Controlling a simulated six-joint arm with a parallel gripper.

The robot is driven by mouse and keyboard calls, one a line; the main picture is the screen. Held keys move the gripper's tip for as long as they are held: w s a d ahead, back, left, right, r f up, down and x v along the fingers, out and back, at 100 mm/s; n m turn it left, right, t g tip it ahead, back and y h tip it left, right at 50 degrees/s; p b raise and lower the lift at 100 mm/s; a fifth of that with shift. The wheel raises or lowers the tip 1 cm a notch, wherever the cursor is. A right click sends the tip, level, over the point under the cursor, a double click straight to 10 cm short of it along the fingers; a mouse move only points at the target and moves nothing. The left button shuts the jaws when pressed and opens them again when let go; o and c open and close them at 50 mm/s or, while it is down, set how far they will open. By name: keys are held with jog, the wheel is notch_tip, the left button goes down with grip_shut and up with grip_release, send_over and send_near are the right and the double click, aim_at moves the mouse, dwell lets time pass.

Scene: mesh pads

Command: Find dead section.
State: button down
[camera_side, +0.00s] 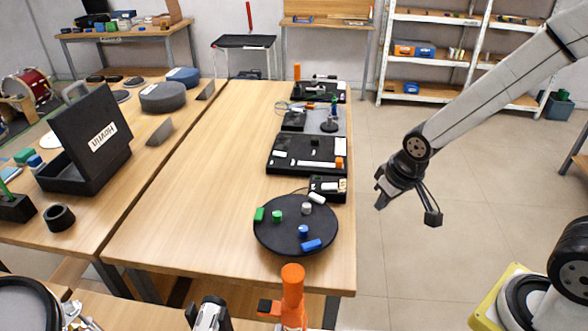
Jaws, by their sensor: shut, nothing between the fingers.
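My gripper (381,201) hangs at the right, over the floor beyond the table's right edge. Its fingers are small and dark here; it is shut and empty, apart from everything on the table. A black round pad (280,240) lies at the near end of the wooden table, with green, blue and white small blocks on it. Behind it is a small black module (328,190) with light parts. Further back lie a larger black panel (300,165) with white and orange parts, and more dark boards (318,91). No dead section can be told apart by sight.
The left half of the wooden table (190,190) is bare. A side table at left holds an open black case (92,130), a black ring (58,217) and grey discs. An orange upright object (292,290) stands at the front. Shelves (440,60) stand behind.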

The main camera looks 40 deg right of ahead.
jog(key=shift+n+g, duration=0.3)
jog(key=shift+g, duration=0.1)
jog(key=s, duration=0.4)
jog(key=shift+s+d, duration=0.1)
jog(key=shift+d, duration=0.05)
